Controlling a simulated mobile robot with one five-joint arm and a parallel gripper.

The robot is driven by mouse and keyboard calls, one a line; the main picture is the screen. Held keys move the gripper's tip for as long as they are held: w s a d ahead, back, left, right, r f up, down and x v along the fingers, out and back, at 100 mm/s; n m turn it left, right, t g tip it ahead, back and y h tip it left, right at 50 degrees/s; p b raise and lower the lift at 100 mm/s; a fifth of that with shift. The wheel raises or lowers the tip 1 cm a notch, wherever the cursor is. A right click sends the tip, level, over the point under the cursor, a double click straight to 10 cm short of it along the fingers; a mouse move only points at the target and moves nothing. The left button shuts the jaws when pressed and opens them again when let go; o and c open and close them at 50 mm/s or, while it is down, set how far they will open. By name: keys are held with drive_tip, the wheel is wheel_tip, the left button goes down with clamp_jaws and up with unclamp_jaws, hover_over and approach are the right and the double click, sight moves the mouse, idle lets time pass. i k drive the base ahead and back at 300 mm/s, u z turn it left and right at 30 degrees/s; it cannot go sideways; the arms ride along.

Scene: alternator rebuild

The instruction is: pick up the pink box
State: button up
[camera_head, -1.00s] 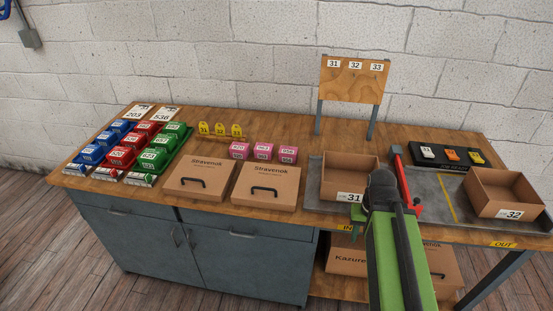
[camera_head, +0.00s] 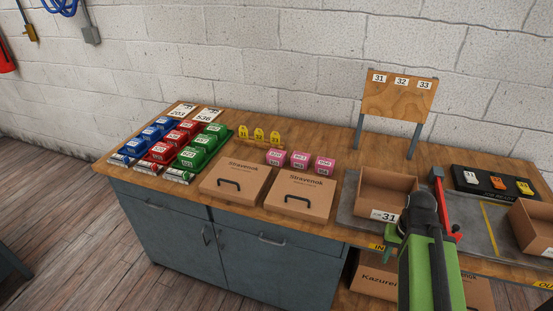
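Three small pink boxes stand in a row on the wooden bench behind the cardboard boxes: a left one (camera_head: 275,157), a middle one (camera_head: 300,160) and a right one (camera_head: 324,164). Each has white labels with numbers too small to read surely. My green arm reaches up from the lower right. My gripper (camera_head: 392,246) is mostly hidden by the arm; only a small green part shows at the front of box 31, right of and nearer than the pink boxes. Whether it is open or holds anything cannot be seen.
Two closed Stravenok cardboard boxes (camera_head: 236,181) (camera_head: 301,194) lie in front of the pink ones. Yellow number tags (camera_head: 260,136) stand behind. Blue, red and green packs (camera_head: 175,143) fill the left. Open box 31 (camera_head: 386,190) and a red bar (camera_head: 441,196) are beside my arm.

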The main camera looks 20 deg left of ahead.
sight(275, 157)
drive_tip(key=k, duration=0.65)
drive_tip(key=u, duration=0.7)
drive_tip(key=i, duration=1.1)
drive_tip(key=u, duration=1.2)
drive_tip(key=i, duration=0.95)
drive_tip(key=u, duration=0.4)
